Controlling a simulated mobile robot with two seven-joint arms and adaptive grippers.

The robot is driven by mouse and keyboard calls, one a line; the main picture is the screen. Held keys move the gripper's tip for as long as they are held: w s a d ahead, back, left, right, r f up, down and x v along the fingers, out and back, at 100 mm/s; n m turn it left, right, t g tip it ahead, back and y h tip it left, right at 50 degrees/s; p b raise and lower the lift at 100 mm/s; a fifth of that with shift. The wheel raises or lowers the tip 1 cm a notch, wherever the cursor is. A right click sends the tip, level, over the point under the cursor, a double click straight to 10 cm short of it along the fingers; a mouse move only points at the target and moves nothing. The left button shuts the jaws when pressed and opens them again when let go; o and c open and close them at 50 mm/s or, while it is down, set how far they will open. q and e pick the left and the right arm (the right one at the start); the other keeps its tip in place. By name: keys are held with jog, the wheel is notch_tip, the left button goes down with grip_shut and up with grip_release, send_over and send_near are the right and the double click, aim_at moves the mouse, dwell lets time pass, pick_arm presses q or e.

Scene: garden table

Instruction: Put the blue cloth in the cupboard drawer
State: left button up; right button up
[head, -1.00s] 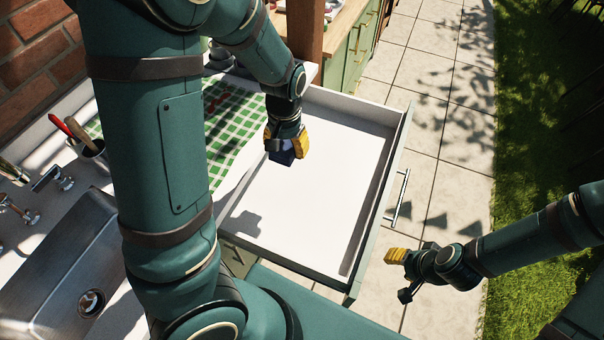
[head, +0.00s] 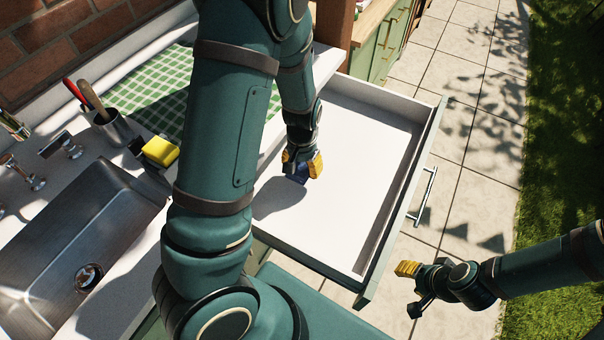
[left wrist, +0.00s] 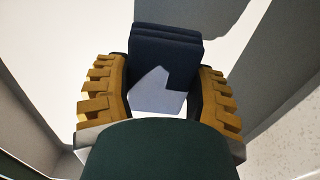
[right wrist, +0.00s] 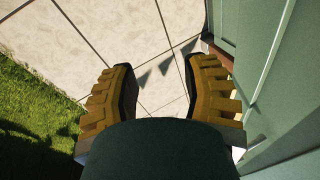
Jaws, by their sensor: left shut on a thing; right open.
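The blue cloth (left wrist: 165,50) is a folded dark blue bundle, partly sunlit, between the fingers of my left gripper (left wrist: 160,100) in the left wrist view. In the head view my left gripper (head: 302,165) points down inside the open drawer (head: 355,120). Only a small part of the cloth (head: 297,179) shows under it, low over the white drawer floor. I cannot tell whether it touches the floor. My right gripper (head: 408,269) is open and empty beyond the drawer front; in the right wrist view (right wrist: 165,95) only paving shows between its fingers.
The drawer handle (head: 424,197) faces the paved path. A sink (head: 85,235), a cup of utensils (head: 113,127), a yellow sponge (head: 160,151) and a green checked towel (head: 165,85) are on the counter at left. The drawer floor is otherwise bare.

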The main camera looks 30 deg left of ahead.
aim_at(302, 173)
pick_arm(q)
jog(key=shift+f+b, duration=0.55)
jog(key=shift+f, duration=1.2)
jog(key=shift+f, duration=0.2)
jog(key=o, duration=0.7)
jog(key=shift+r, duration=0.1)
notch_tip(302, 173, up, 12)
jog(key=p, duration=0.4)
jog(key=shift+r, duration=0.15)
